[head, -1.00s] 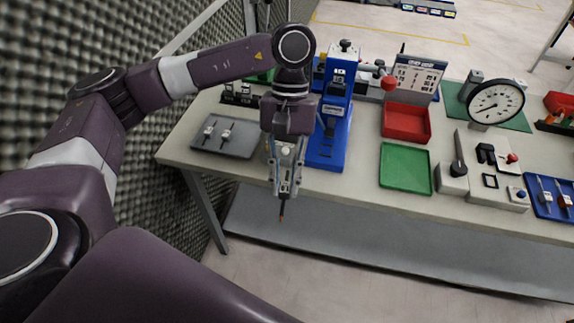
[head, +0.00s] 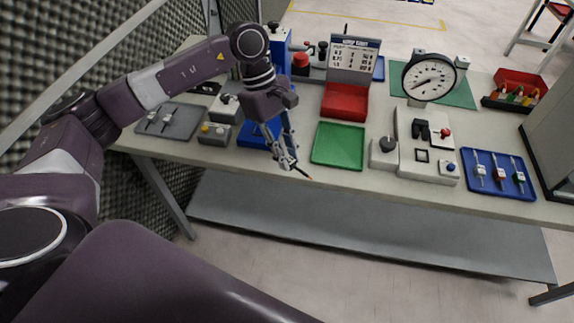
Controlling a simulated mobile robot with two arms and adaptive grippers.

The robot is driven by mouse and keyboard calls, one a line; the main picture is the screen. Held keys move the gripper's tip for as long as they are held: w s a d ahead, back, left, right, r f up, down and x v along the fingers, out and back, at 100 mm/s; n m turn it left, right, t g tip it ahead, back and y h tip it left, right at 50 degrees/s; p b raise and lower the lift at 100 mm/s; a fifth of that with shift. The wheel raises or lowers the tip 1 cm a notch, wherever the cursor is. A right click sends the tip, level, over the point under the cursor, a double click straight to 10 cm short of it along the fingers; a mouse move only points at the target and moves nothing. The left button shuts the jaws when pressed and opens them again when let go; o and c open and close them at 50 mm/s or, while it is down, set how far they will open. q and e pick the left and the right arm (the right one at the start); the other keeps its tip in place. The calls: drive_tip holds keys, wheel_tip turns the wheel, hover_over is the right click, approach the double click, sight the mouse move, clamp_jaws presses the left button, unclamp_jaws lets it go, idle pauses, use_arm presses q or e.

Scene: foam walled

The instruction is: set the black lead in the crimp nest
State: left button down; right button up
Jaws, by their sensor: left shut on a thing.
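My left gripper (head: 287,162) points down and to the right, over the front edge of the bench. It is shut on a thin black lead (head: 301,173) with an orange tip, which sticks out beyond the fingers. A blue press (head: 281,45) stands behind my left arm, with part of its blue base (head: 250,139) showing below. My arm covers the middle of the press, so I cannot make out the crimp nest. The lead is apart from the press, to the right of its base. My right gripper is not in view.
A green tray (head: 338,146) is right of the gripper, with a red bin (head: 345,101) behind. A grey tray (head: 171,121) holds two leads at left. A white fixture (head: 428,145), dial gauge (head: 430,78) and blue tray (head: 498,173) with three leads stand at right.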

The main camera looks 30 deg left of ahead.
use_arm(q)
drive_tip(key=w+a+f+n+t+y, duration=0.1)
drive_tip(key=w+a+n+t, duration=0.1)
drive_tip(key=w+a+n, duration=0.2)
drive_tip(key=w+a+n+t+y, duration=0.2)
drive_tip(key=w+a+n, duration=0.2)
drive_tip(key=n, duration=0.6)
drive_tip(key=w+a+f+n+t+y, duration=0.1)
drive_tip(key=w+a+n, duration=0.4)
drive_tip(key=n, duration=0.3)
drive_tip(key=shift+a+f+t+y, duration=0.3)
drive_tip(key=shift+a+t+y, duration=0.1)
drive_tip(key=shift+a, duration=0.15)
drive_tip(key=shift+w+a+n+y, duration=0.25)
drive_tip(key=shift+a+n+y, duration=0.15)
drive_tip(key=shift+a+n, duration=0.5)
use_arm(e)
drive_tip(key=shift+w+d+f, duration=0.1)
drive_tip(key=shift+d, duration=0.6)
use_arm(q)
drive_tip(key=shift+d, duration=0.1)
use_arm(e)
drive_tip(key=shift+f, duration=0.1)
use_arm(q)
drive_tip(key=shift+f+b, duration=0.2)
drive_tip(key=shift+b, duration=0.35)
drive_tip(key=shift+f+b, duration=1.7)
drive_tip(key=shift+f, duration=0.3)
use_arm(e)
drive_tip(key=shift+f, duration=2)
